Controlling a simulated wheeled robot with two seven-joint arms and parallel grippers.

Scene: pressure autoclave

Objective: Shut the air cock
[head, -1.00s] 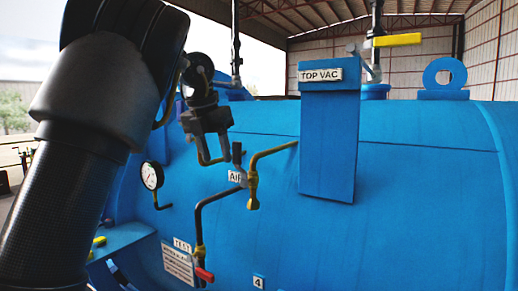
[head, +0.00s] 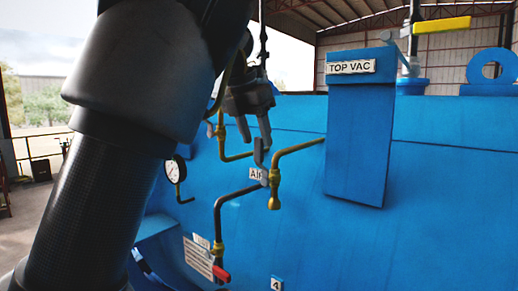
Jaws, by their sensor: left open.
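The air cock (head: 263,178) sits on the blue vessel beside the small "AIR" label, where a dark pipe meets a brass elbow. Its grey lever (head: 260,153) stands roughly upright. My left gripper (head: 256,141) reaches down from the upper left, its two fingers open and pointing down. The fingertips are at the top of the lever in the picture, one to each side. I cannot tell whether they touch it or how far apart in depth they are. My left arm hides part of the vessel on the left. My right gripper is out of view.
A blue box marked "TOP VAC" (head: 360,135) juts out to the right of the cock. A pressure gauge (head: 175,170) is at the left. A red-handled test valve (head: 221,273) is below. A yellow-handled valve (head: 441,25) is at the upper right.

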